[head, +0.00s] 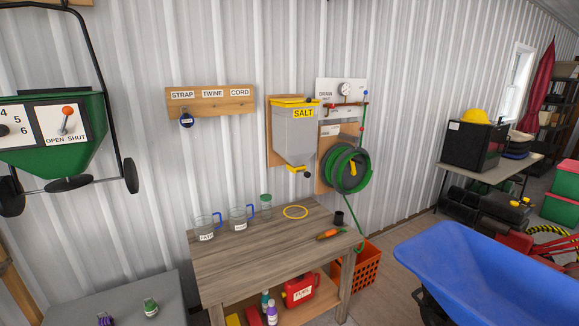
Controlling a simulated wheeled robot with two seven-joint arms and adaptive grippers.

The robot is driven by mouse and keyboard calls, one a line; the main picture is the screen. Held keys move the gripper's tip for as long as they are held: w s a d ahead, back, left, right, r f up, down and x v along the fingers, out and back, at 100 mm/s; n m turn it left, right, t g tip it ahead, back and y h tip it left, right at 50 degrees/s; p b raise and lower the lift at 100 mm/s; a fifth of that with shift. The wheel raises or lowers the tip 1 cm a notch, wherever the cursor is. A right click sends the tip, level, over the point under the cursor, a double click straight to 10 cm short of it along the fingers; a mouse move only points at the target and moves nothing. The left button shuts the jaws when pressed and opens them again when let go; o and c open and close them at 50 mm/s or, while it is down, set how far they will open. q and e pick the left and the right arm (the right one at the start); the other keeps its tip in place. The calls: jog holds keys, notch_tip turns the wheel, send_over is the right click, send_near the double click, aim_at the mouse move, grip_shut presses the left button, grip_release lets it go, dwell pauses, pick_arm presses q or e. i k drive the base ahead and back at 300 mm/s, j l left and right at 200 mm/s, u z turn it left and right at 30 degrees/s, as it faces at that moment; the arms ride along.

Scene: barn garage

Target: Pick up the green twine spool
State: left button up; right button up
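A small green item, which looks like the green twine spool (150,307), sits on a grey surface (165,286) at the lower left. It has a pale label too small to read. A purple item (105,319), perhaps another spool, sits to its left and is partly cut off by the bottom edge. A wooden wall board (212,106) is marked STRAP, TWINE and CORD. Neither of my grippers is in view.
A blue wheelbarrow (480,255) stands at right. A green spreader (60,130) is at upper left. A gap separates the grey surface from the workbench.

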aim_at(151, 308)
jog(key=u, duration=1.25)
jog(key=i+l+u, duration=0.1)
jog(key=l, duration=0.25)
jog(key=i+l, duration=0.2)
jog(key=l, duration=0.2)
jog(key=i+l+u, duration=0.15)
jog(key=l, duration=0.2)
jog(key=i+l, duration=0.15)
jog(key=l, duration=0.25)
jog(key=i+l+u, duration=0.15)
jog(key=l, duration=0.25)
